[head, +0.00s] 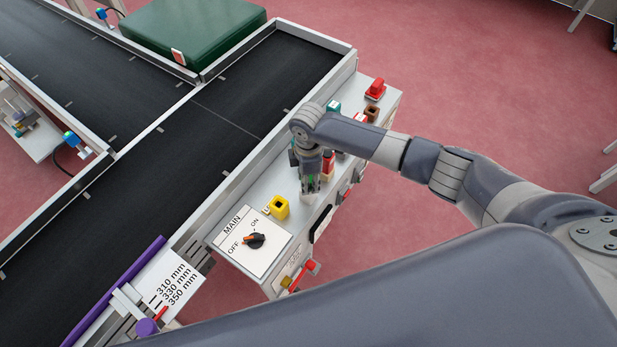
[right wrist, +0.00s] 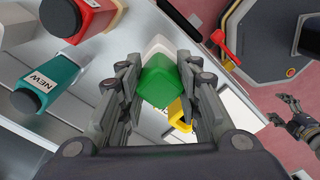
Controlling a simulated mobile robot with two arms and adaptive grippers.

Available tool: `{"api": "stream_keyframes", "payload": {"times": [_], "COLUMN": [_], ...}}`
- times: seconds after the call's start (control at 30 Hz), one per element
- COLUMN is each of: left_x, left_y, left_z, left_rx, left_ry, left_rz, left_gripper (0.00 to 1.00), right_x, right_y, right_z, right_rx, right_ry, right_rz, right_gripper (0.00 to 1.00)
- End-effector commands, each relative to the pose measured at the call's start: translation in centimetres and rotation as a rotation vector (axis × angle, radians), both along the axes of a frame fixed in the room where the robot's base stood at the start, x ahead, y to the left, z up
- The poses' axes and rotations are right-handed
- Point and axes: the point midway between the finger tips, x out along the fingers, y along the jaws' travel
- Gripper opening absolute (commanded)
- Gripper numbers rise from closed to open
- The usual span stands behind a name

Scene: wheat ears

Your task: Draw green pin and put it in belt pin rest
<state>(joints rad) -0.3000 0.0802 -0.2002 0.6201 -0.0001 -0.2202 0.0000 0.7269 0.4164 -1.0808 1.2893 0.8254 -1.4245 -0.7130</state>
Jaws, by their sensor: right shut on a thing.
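My right gripper (head: 311,188) is over the grey panel beside the conveyor. It is shut on the green pin (right wrist: 162,82), which shows between the two fingers in the right wrist view. A white block (right wrist: 157,47) sits right against the green pin; I cannot tell whether the pin is seated in it. The fingers hide most of the pin in the head view. I cannot tell which part is the belt pin rest. My left gripper (right wrist: 284,110) shows small at the right of the right wrist view, its fingers apart and empty.
A yellow block (head: 279,207) stands just left of my right gripper. A teal block (right wrist: 47,82) marked NEW and a red block (right wrist: 88,17) stand on its other side. The MAIN switch (head: 254,240) is at the panel's near end. The black belt (head: 215,130) is clear alongside.

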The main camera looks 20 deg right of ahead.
Motion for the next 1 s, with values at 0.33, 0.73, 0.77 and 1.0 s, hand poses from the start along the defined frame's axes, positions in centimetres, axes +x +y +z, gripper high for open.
{"api": "stream_keyframes", "payload": {"times": [0.33,0.73,0.77,1.0], "left_x": [0.0,-0.1,-0.1,0.0], "left_y": [0.0,0.1,0.1,0.0], "left_z": [-0.5,-0.5,-0.5,-0.5], "left_rx": [0.000,0.001,0.001,0.000], "left_ry": [0.000,0.001,0.001,0.000], "left_rz": [0.000,0.001,0.001,0.001], "left_gripper": [0.76,0.76,0.76,0.76], "right_x": [0.0,0.0,0.0,0.1], "right_y": [0.0,0.0,0.0,0.0], "right_z": [-0.9,-0.9,-0.8,2.5], "right_rx": [0.001,0.000,0.001,0.002], "right_ry": [-0.001,0.000,0.000,-0.003], "right_rz": [0.001,0.001,0.001,0.002], "right_gripper": [0.38,0.55,0.55,0.55]}}
